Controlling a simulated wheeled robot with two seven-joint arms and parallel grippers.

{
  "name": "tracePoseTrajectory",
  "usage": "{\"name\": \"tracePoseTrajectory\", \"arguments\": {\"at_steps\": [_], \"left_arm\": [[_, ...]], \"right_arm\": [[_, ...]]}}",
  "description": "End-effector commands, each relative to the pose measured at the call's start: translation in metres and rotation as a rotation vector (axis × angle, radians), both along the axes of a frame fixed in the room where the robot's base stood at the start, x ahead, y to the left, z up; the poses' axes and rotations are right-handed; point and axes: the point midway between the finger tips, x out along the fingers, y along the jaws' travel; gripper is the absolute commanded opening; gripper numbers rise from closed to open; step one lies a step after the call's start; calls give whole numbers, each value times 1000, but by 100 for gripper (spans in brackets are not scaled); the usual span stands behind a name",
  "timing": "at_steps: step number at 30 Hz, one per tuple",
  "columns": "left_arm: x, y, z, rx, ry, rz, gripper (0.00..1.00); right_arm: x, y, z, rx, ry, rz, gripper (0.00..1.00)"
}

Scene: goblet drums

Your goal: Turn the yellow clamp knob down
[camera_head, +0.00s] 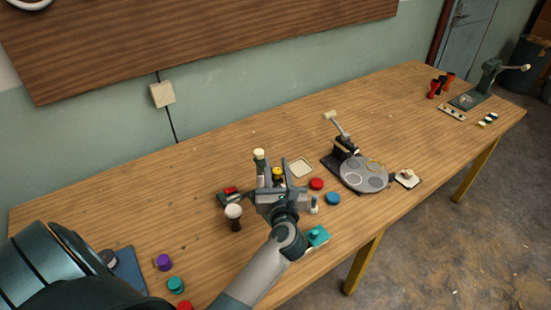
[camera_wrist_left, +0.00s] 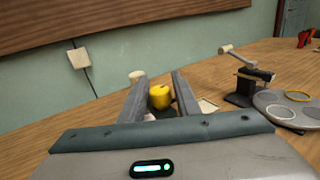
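The yellow clamp knob (camera_head: 278,174) is a small round yellow cap on the near part of the workbench. In the left wrist view the yellow knob (camera_wrist_left: 160,97) sits between the two fingers of my left gripper (camera_wrist_left: 158,80). In the head view my left gripper (camera_head: 273,168) reaches in over the bench, its fingers spread on either side of the knob. I cannot tell whether either finger touches it. The clamp below the knob is mostly hidden by my gripper. My right gripper is not in view.
A cream-topped piece (camera_head: 259,155) stands close by the left finger. A dark handle with a cream top (camera_head: 233,212) stands to the left. A press with a round grey plate (camera_head: 362,174) is to the right.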

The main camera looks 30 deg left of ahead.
Motion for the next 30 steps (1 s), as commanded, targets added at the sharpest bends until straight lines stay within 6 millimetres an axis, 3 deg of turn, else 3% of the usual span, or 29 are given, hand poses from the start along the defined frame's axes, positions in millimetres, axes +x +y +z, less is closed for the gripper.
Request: {"name": "tracePoseTrajectory", "arguments": {"at_steps": [6,17,21,30], "left_arm": [[14,11,1,1,-1,0,29],[15,13,0,-1,1,0,29],[15,13,0,-1,1,0,0],[15,13,0,0,1,-19,0]], "right_arm": [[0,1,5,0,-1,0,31],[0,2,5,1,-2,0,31],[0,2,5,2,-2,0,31],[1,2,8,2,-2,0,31]]}}
